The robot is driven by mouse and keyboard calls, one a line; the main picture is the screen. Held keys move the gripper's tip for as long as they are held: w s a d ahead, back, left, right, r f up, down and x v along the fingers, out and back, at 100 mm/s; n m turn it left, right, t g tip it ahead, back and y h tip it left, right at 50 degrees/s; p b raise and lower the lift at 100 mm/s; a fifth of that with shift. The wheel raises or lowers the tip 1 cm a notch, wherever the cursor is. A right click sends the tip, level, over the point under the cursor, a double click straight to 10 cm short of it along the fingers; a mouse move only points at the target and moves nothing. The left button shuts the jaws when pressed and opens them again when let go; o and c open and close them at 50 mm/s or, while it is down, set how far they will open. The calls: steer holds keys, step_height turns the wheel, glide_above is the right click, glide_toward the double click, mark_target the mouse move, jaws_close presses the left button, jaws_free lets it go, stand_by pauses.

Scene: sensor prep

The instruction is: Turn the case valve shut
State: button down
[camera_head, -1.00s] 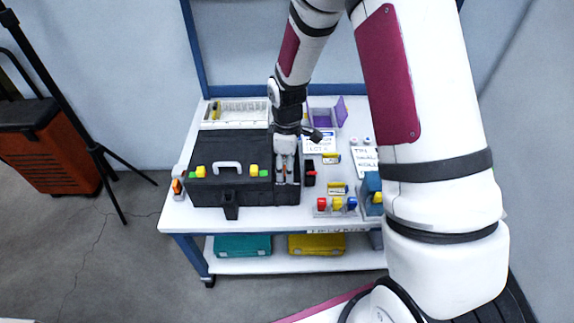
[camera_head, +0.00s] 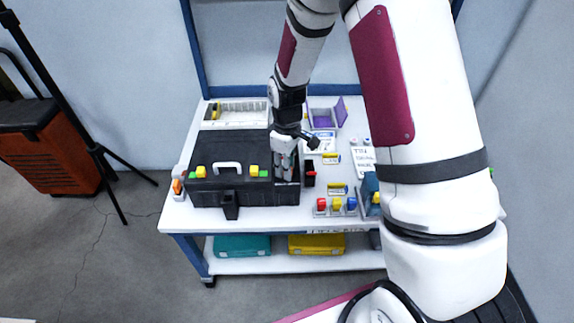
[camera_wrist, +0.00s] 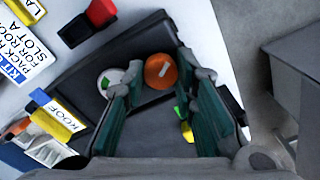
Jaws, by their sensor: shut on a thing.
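The black case (camera_head: 230,188) lies on the white bench top. My gripper (camera_head: 287,175) points down at the right end of the case in the head view, and its fingertips hide what lies below them. In the wrist view, the round orange valve knob (camera_wrist: 160,71) with a white line stands between the green-padded fingers of my gripper (camera_wrist: 160,73). My gripper is shut on this knob. A pale round part (camera_wrist: 112,80) with a green mark lies to the left of the knob, partly covered by the left finger.
A red and black block (camera_head: 310,174) stands just right of the case. Red, yellow and blue pieces (camera_head: 337,205) stand farther right. A white rack (camera_head: 235,113) and an open purple box (camera_head: 323,120) lie behind. Printed cards (camera_wrist: 28,60) show in the wrist view.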

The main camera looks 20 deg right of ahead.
steer(key=m, duration=0.3)
steer(key=shift+m, duration=0.4)
steer(key=m, duration=0.4)
steer(key=shift+m+p, duration=0.3)
steer(key=shift+p, duration=0.05)
steer(key=m, duration=0.4)
steer(key=shift+p, duration=0.4)
steer(key=shift+m+p, duration=0.35)
steer(key=shift+m, duration=1.75)
steer(key=c, duration=1.3)
jaws_free()
steer(key=shift+r, duration=0.1)
